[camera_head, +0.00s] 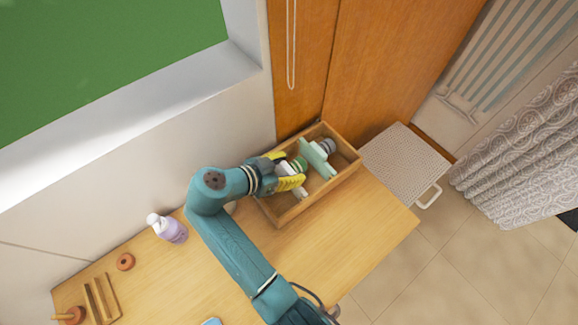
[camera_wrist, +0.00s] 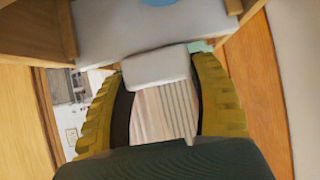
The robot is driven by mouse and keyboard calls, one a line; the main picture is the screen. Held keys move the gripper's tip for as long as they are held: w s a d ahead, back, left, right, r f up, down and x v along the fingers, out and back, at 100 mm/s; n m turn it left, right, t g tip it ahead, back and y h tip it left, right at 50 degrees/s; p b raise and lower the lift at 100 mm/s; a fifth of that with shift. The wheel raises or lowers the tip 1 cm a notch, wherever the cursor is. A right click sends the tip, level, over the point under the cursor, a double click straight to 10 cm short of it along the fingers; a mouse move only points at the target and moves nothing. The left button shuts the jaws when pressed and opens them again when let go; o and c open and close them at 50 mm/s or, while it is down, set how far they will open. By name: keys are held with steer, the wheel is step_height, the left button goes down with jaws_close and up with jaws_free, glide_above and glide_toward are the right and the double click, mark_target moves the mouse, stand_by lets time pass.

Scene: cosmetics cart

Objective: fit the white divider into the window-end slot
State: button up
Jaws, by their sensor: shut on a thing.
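My gripper (camera_head: 289,172), with yellow ribbed fingers, is over the left part of the wooden box (camera_head: 322,191). It is shut on the white divider (camera_head: 303,192), part of which shows beside the fingers in the head view. In the wrist view a rounded white block of the divider (camera_wrist: 155,67) sits between the two fingers (camera_wrist: 160,88). The fingers and wrist hide most of the divider and the box's left end. I cannot tell whether its edges sit in a slot.
A mint-green divider (camera_head: 318,160) stands across the box, right of my gripper. A green round item (camera_head: 300,163) and a grey-lidded jar (camera_head: 328,146) are inside. A lilac bottle (camera_head: 172,230) stands on the tabletop (camera_head: 320,250), left of my arm. The window wall borders the table.

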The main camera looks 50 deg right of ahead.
steer(key=o, duration=1.3)
steer(key=shift+c, duration=0.2)
steer(key=v, duration=1.2)
